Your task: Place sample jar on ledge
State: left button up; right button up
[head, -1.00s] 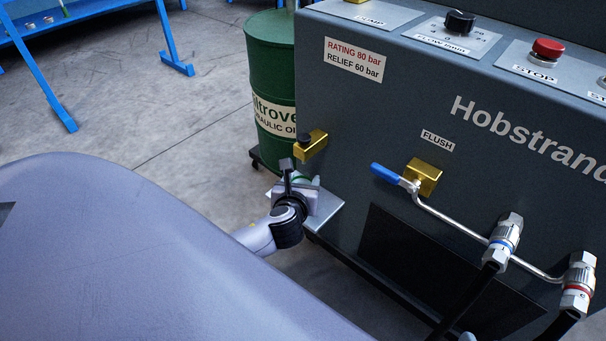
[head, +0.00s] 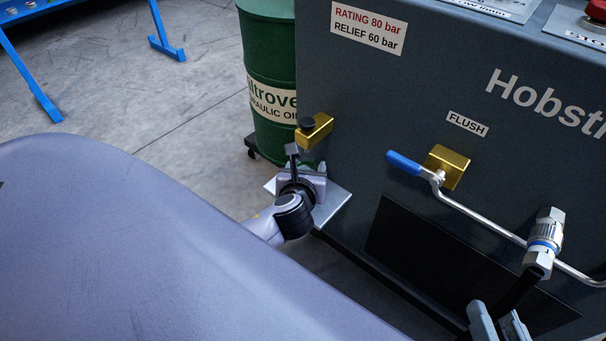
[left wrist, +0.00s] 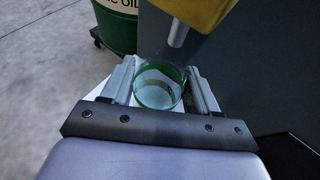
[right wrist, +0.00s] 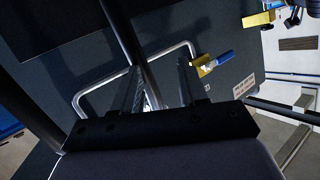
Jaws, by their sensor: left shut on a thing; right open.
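The sample jar (left wrist: 158,88) is a clear glass with a green tint, seen from above in the left wrist view. My left gripper (left wrist: 160,88) is shut on it, with one finger on each side. The jar is close to the ledge (head: 333,205), a pale metal plate at the machine's lower left corner. Whether the jar touches the ledge I cannot tell. A brass valve block (head: 315,132) with a spout (left wrist: 179,34) is above the jar. In the head view my left gripper (head: 306,172) mostly hides the jar.
The grey machine (head: 400,110) stands to the right, with a blue-handled flush valve (head: 405,164) and a bent metal pipe (head: 480,228). A green oil drum (head: 268,65) stands behind the ledge. A blue bench frame (head: 30,75) is at far left. Open floor lies between.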

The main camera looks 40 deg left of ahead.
pick_arm(q)
jog(key=shift+f+b, duration=0.4)
jog(key=shift+f, duration=0.1)
jog(key=shift+r, duration=0.1)
pick_arm(e)
jog(key=shift+d+n+t+h, duration=0.2)
jog(key=shift+n+t+h, duration=0.1)
pick_arm(q)
jog(key=o, duration=1.1)
jog(key=shift+c, duration=0.2)
pick_arm(e)
jog(key=shift+f, duration=0.1)
